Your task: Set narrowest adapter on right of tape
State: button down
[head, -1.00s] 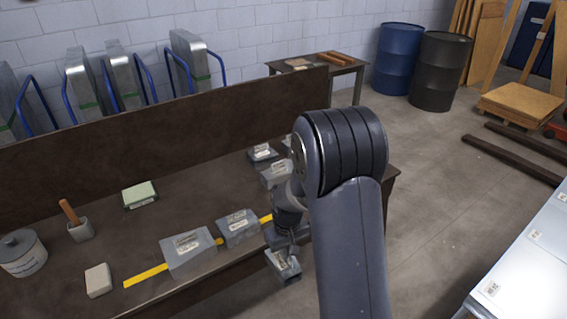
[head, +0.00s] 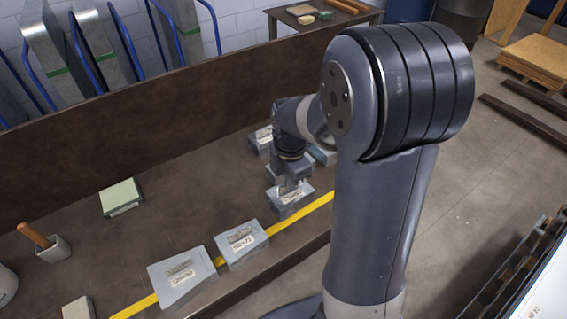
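My gripper (head: 291,186) points down over the bench, shut on a small grey labelled adapter (head: 289,203). The arm partly hides its grip. The adapter appears just behind the yellow tape (head: 316,206) in the head view; I cannot tell whether it touches the bench. Another adapter (head: 262,139) stands farther back, left of my wrist. One more (head: 322,154) is mostly hidden behind my arm.
The dark bench (head: 170,220) has a raised back board (head: 140,95). A green-topped block (head: 122,197), a cup with a wooden handle (head: 53,249) and a pale block (head: 77,309) lie at the left. The tape right of my gripper is bare up to my arm.

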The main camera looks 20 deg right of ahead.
jog(key=shift+w, duration=0.15)
notch_tip(320, 180, down, 9)
jog(key=b, duration=0.7)
jog(key=shift+f, duration=0.2)
jog(key=c, duration=1.5)
grip_release()
jog(key=shift+c, duration=0.2)
notch_tip(320, 180, up, 11)
jog(key=shift+f, duration=0.1)
